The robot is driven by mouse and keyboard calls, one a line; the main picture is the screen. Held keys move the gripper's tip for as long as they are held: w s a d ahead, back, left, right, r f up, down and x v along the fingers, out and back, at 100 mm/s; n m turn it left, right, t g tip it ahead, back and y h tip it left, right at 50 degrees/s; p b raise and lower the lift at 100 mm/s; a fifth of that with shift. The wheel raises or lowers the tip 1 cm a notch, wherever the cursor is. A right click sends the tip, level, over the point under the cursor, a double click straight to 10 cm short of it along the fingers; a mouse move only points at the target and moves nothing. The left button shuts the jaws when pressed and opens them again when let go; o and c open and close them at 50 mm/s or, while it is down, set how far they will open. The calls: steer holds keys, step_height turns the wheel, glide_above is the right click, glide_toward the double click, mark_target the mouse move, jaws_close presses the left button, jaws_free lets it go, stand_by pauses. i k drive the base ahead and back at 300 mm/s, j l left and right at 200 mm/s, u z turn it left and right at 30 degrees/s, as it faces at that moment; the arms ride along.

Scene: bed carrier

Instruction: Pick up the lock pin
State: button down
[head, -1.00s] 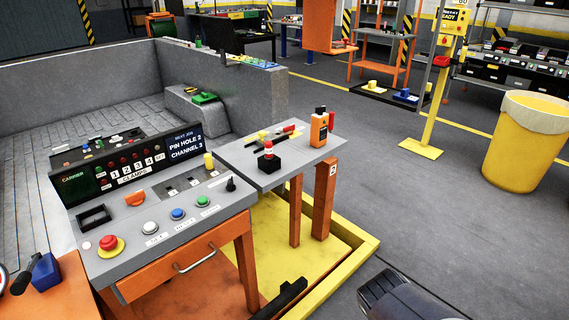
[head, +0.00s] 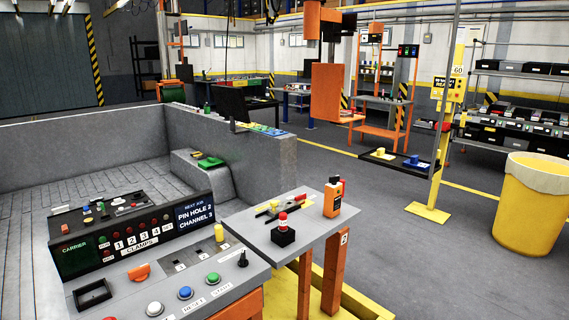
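A small yellow upright peg (head: 219,232), which looks like the lock pin, stands at the back right of the grey control console (head: 240,283). Dark slots or holes lie to its left on the console top. The display behind it (head: 195,213) reads "NEXT JOB PIN HOLE 2 CHANNEL 3". How deep the peg sits cannot be told. My gripper is not in view.
The console carries an orange knob (head: 139,271), white, blue and green buttons, and a black lever (head: 242,259). A grey side table (head: 310,221) holds a red-topped black box (head: 283,233) and an orange device (head: 333,198). Open floor lies right, before a yellow bin (head: 531,215).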

mark_target(283, 229)
steer(key=i+l+u, duration=0.3)
steer(key=i+l, duration=0.4)
steer(key=i, duration=0.1)
